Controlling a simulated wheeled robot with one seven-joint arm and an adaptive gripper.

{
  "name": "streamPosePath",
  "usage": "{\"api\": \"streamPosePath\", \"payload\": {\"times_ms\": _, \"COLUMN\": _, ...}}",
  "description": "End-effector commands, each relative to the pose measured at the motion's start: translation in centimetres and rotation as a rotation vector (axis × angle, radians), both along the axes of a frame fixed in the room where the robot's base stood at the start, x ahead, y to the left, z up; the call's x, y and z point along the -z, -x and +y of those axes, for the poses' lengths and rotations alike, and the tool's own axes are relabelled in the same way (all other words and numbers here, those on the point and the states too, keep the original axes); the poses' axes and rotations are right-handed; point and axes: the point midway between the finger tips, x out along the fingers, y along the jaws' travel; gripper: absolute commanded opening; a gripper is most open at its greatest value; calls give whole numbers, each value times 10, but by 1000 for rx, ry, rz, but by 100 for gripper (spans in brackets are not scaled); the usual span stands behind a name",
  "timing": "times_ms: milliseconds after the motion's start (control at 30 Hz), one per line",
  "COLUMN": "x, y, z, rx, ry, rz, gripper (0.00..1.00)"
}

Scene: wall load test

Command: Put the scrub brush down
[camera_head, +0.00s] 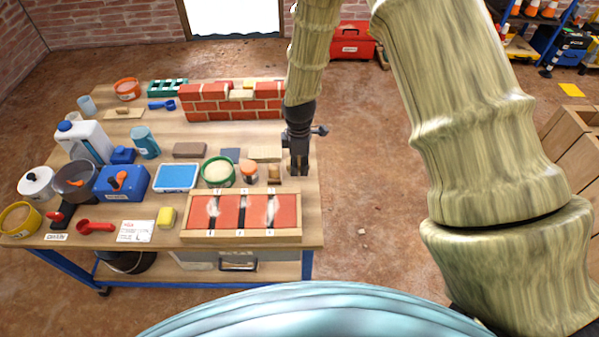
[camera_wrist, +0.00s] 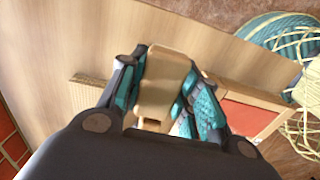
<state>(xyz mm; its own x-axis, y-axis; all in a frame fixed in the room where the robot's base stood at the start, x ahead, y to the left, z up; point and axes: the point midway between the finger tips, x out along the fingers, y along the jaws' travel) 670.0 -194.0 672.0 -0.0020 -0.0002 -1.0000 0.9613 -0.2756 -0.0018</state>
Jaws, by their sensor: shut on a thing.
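The scrub brush (camera_wrist: 166,82) shows in the wrist view as a tan, wood-coloured block between the teal finger pads. My gripper (camera_wrist: 164,68) is shut on it, with a pad on either side. In the head view my gripper (camera_head: 299,170) points down over the right end of the workbench (camera_head: 225,130), to the right of the small items there. The brush cannot be made out clearly in that view. The wrist view shows wooden bench top (camera_wrist: 215,45) beyond the brush; whether the brush touches it, I cannot tell.
A wooden tray with red panels (camera_head: 242,238) lies at the bench front. A low red brick wall (camera_head: 231,115) stands behind. A small brown item (camera_head: 273,173), an orange-and-white jar (camera_head: 249,172) and a green-rimmed bowl (camera_head: 218,184) stand left of my gripper. The bench's right edge is close.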

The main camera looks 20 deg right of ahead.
Motion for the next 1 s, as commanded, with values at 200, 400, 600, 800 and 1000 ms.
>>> {"api": "streamPosePath", "payload": {"times_ms": 200, "x": 16, "y": 1, "z": 0, "rx": 0, "ry": 0, "rz": 3, "gripper": 0}}
{"api": "streamPosePath", "payload": {"times_ms": 400, "x": 39, "y": 0, "z": 0, "rx": 1, "ry": 0, "rz": 1, "gripper": 0}}
{"api": "streamPosePath", "payload": {"times_ms": 600, "x": 42, "y": 0, "z": 0, "rx": 1, "ry": 0, "rz": 0, "gripper": 0}}
{"api": "streamPosePath", "payload": {"times_ms": 800, "x": 44, "y": 0, "z": 0, "rx": 0, "ry": 0, "rz": 1, "gripper": 0}}
{"api": "streamPosePath", "payload": {"times_ms": 1000, "x": 45, "y": 0, "z": 0, "rx": 1, "ry": 0, "rz": 0, "gripper": 54}}
